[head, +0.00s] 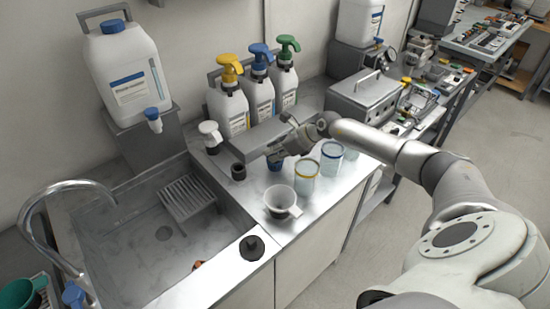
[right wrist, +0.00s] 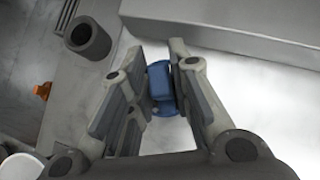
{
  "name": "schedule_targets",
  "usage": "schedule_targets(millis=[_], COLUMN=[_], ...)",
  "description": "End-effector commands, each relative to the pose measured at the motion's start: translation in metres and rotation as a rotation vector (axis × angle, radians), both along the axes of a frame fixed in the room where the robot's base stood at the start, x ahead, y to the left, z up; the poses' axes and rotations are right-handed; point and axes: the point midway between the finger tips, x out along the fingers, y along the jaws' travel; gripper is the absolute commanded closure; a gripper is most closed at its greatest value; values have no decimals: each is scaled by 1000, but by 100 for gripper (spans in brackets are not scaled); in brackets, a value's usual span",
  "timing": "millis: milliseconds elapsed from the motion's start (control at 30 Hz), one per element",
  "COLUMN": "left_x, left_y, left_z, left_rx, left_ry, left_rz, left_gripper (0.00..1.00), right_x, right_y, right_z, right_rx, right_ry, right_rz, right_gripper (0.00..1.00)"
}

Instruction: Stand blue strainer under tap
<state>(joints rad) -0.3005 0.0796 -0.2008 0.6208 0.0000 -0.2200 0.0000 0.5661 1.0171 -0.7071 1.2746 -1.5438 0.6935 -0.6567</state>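The blue strainer (head: 275,164) stands on the steel bench right of the sink, partly hidden by my right gripper (head: 285,146). In the right wrist view the small blue piece (right wrist: 160,82) sits between the two fingers of my right gripper (right wrist: 158,60). The fingers are apart, one on each side of it. Whether both pads press on it cannot be told. The curved metal tap (head: 62,188) rises at the far left over the sink (head: 125,262). My left gripper is not in view.
A white cup (head: 281,203), two clear beakers (head: 306,178) (head: 331,157) and a dark cylinder (head: 238,171) stand nearby on the bench. A raised grey ledge (head: 262,135) holds pump bottles behind. A slotted rack (head: 187,197) lies in the sink.

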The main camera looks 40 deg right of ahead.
Motion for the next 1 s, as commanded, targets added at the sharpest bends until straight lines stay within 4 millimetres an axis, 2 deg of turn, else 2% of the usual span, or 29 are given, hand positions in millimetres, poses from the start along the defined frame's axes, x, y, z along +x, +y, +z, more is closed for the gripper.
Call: schedule_targets(millis=[33,133,567,767,1000], left_x=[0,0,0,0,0], left_y=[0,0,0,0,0], left_z=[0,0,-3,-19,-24], left_rx=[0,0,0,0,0], left_ry=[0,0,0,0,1], left_rz=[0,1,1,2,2], left_gripper=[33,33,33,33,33], right_x=[0,0,0,1,-26], right_y=[0,0,-1,-1,15], right_z=[0,0,4,27,65], right_rx=[0,0,0,-4,-6], right_ry=[0,0,-1,-7,-2], right_rz=[0,0,1,1,4], right_gripper=[87,100,100,100,100])
